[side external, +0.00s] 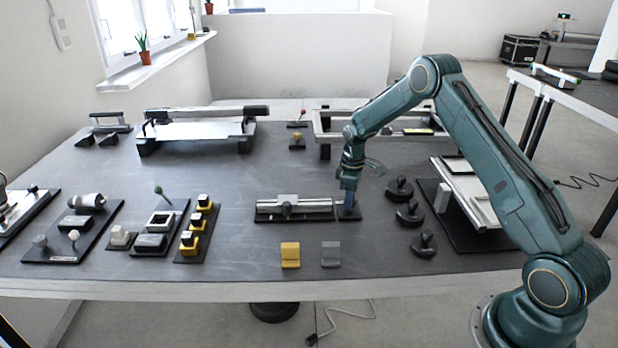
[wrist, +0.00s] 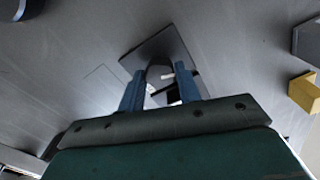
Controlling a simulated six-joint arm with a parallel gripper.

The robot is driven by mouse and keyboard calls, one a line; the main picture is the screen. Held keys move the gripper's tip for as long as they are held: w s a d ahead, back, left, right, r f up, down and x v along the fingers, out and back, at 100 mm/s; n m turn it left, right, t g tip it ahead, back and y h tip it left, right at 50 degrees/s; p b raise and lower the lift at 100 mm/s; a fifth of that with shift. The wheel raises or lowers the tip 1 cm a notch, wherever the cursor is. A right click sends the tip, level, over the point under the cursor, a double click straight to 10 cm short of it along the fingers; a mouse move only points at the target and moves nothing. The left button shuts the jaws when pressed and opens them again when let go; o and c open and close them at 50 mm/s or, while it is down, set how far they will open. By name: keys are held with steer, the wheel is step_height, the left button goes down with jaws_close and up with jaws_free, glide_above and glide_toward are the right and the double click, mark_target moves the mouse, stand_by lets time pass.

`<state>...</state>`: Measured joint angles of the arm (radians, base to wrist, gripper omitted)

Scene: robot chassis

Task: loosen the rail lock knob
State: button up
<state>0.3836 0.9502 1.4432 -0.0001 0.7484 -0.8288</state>
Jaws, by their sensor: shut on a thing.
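My gripper (side external: 348,200) points straight down over a small dark square plate (side external: 350,215) at the right end of the silver rail (side external: 265,207). In the wrist view, the two blue fingers of my gripper (wrist: 160,75) stand on either side of a dark knob (wrist: 157,72) with a pale mark beside it. My gripper is shut on this knob. The plate (wrist: 143,48) shows beyond the fingers. In the side view the fingers hide the knob. A carriage block (side external: 290,200) sits on the rail.
A yellow block (side external: 290,254) and a grey block (side external: 330,253) stand in front of the rail. Several black knobbed pucks (side external: 409,213) stand to the right. A panel with yellow-and-black switches (side external: 190,240) lies to the left. The table between the rail and the back fixtures is mostly clear.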

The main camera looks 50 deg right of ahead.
steer(key=o, duration=1)
steer(key=shift+c, duration=0.2)
steer(key=shift+r, duration=0.15)
step_height(320, 180, up, 14)
steer(key=shift+f, duration=0.2)
steer(key=shift+r, duration=0.1)
